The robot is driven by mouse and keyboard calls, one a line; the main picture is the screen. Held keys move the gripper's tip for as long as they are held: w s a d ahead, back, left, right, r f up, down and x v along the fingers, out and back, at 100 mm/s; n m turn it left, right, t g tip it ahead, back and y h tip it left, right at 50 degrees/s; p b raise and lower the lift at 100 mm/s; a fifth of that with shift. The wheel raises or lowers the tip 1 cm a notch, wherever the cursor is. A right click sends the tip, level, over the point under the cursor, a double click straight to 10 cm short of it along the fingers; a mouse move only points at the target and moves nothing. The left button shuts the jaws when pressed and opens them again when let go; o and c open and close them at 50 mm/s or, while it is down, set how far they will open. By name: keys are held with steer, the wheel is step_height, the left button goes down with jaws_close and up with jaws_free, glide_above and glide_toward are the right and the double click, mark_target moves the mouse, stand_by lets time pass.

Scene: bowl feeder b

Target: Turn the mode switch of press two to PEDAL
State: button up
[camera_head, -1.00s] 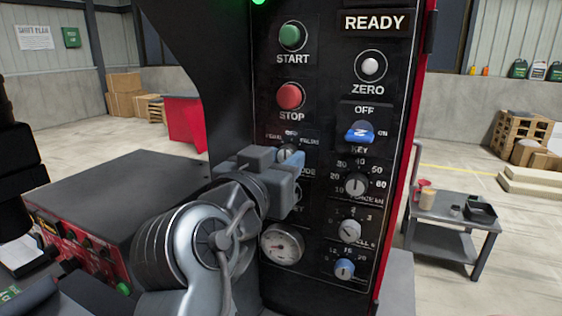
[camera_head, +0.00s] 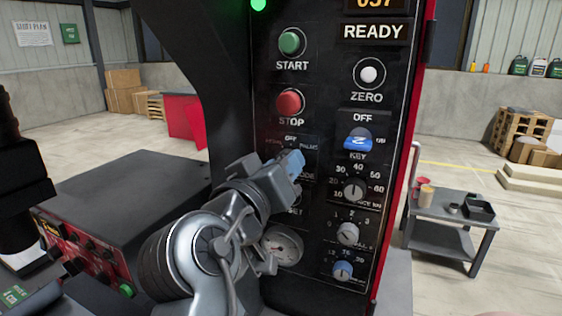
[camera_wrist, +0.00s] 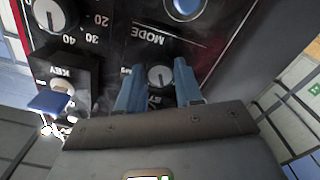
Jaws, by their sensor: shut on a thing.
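The mode switch is a small round knob (camera_wrist: 160,77) on the black panel of the press (camera_head: 329,125), below the STOP button. In the head view my gripper (camera_head: 293,161) covers the knob. Only parts of its OFF, PALMS and MODE lettering show around the gripper. In the wrist view, which sees the panel upside down, the knob sits between my two blue fingers, with the MODE label beyond it. My gripper is shut on the knob and is rolled at a slant. I cannot tell surely which label the pointer faces.
Close by are the red STOP button (camera_head: 289,102), the blue key switch (camera_head: 357,140), the force dial (camera_head: 354,190) and a round gauge (camera_head: 283,245). A grey and red box (camera_head: 110,195) stands to the left. A small cart (camera_head: 448,215) stands apart at right.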

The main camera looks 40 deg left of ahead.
steer(key=shift+n, duration=1.5)
steer(key=o, duration=1)
steer(key=shift+o, duration=0.2)
steer(key=b+v, duration=0.1)
steer(key=v, duration=0.6)
steer(key=shift+s+b, duration=0.4)
